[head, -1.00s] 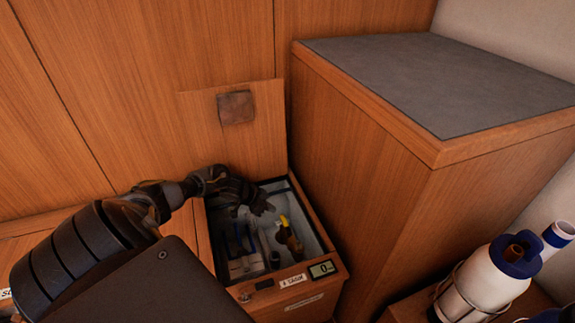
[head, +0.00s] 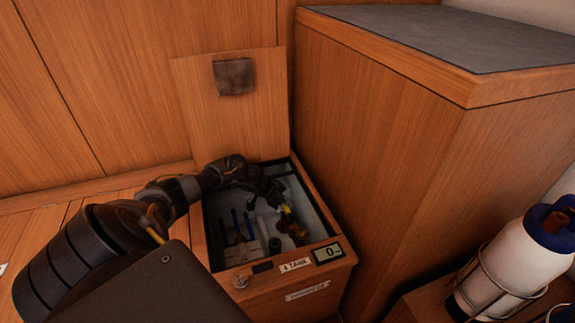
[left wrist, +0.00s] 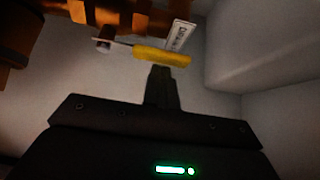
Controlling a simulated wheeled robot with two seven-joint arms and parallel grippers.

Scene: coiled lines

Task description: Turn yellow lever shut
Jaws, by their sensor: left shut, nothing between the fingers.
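The yellow lever (head: 286,209) is on a brass valve (head: 292,228) inside the open locker box in the head view. In the left wrist view the yellow lever (left wrist: 162,56) lies nearly level across the picture, just beyond my fingertips. My left gripper (head: 268,190) reaches down into the box from the left, close to the lever. Its fingers (left wrist: 161,72) are together and empty, with the tips at or just short of the lever; I cannot tell whether they touch. My gripper partly covers the lever in the head view. My right gripper is not in view.
The box (head: 340,236) has a raised lid (head: 228,112) behind it and a display reading 0 (head: 328,252). Blue-handled fittings (head: 237,228) stand left of the valve. A tall wooden cabinet (head: 385,130) closes off the right side. A white bottle (head: 515,262) stands at lower right.

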